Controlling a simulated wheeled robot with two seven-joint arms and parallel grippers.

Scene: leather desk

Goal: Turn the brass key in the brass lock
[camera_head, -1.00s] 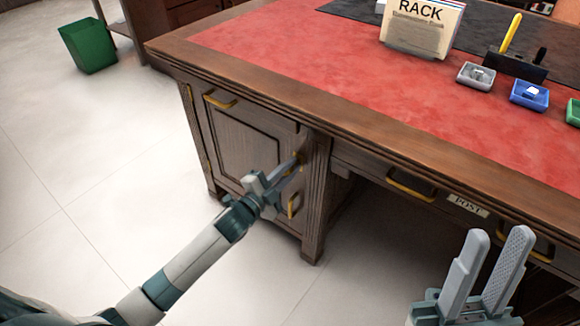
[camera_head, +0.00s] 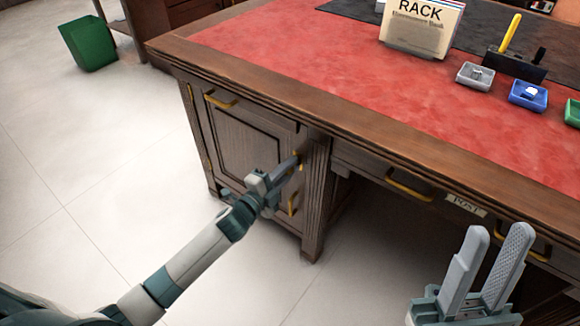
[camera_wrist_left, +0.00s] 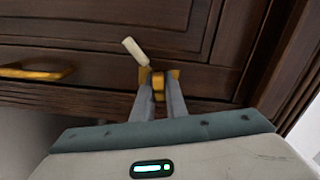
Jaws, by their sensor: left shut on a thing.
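The brass lock (camera_wrist_left: 174,73) is on the dark wooden cabinet door of the desk, and a bit of its brass shows in the head view (camera_head: 301,156). The brass key (camera_wrist_left: 158,86) is between the fingers of my left gripper (camera_wrist_left: 159,80), close against the lock. The gripper is shut on the key; the fingers hide part of it and how deep it sits. In the head view my left gripper (camera_head: 293,163) reaches to the door's right edge. My right gripper (camera_head: 492,262) is open and empty at the lower right, in front of the desk.
A pale cylindrical piece (camera_wrist_left: 134,50) sits tilted just above the lock. A brass handle (camera_head: 293,204) is below my left gripper, and another (camera_head: 220,100) is at the door's top left. The desk top (camera_head: 290,50) holds a rack (camera_head: 424,30) and small trays (camera_head: 475,76).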

